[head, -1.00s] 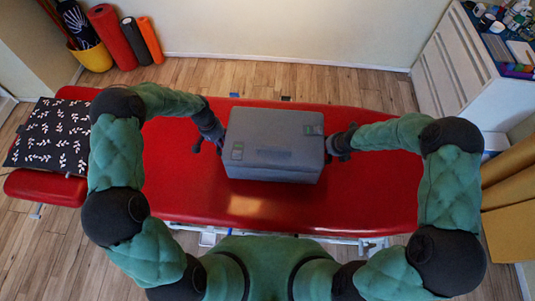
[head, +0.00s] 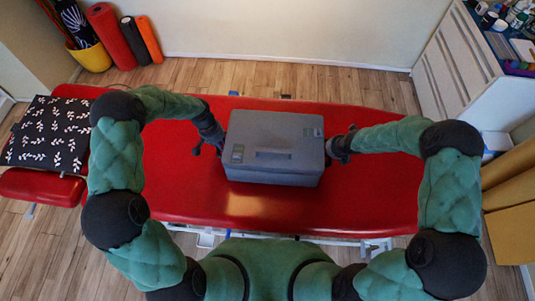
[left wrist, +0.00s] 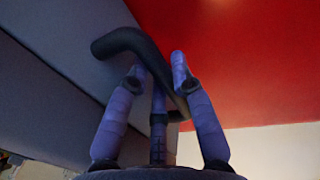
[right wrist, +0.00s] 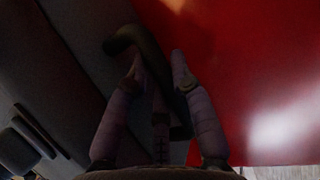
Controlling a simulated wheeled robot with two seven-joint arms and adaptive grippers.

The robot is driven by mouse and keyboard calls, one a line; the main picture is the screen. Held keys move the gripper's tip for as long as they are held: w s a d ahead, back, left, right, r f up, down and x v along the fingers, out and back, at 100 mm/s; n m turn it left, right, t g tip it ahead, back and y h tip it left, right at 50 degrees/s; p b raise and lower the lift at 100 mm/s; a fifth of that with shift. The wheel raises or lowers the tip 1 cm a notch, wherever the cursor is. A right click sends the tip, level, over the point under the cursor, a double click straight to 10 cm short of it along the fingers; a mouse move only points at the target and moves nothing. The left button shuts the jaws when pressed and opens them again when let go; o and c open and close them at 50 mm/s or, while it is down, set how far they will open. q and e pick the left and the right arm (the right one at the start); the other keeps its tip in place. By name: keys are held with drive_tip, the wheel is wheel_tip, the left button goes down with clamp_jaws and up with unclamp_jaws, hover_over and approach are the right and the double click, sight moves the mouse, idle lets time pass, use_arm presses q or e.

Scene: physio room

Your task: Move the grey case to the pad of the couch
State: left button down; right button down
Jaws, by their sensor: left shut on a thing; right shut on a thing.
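The grey case (head: 270,145) is level over the middle of the red pad (head: 380,185) of the couch, with its lid up and a grip on top. I cannot tell whether its underside touches the pad. My left gripper (head: 216,143) is at the case's left side, shut on a dark side handle (left wrist: 125,42). My right gripper (head: 338,149) is at the right side, shut on the other dark handle (right wrist: 130,38). In both wrist views the fingers stand around the handle beside the grey wall. The case's underside is hidden.
A black patterned pillow (head: 45,135) lies at the couch's left end. Rolled mats (head: 115,35) and a yellow bin (head: 92,58) stand at the back left. A white cabinet (head: 455,75) with bottles stands at the right. The pad is bare on both sides of the case.

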use_arm(q)
drive_tip(key=shift+f+b, duration=0.45)
drive_tip(key=shift+f, duration=0.1)
use_arm(e)
drive_tip(key=shift+w+f, duration=0.1)
drive_tip(key=shift+f, duration=0.4)
use_arm(q)
drive_tip(key=c, duration=1.1)
unclamp_jaws()
use_arm(e)
drive_tip(key=c, duration=1.1)
unclamp_jaws()
use_arm(q)
drive_tip(key=shift+r, duration=0.2)
use_arm(e)
drive_tip(key=shift+r, duration=0.15)
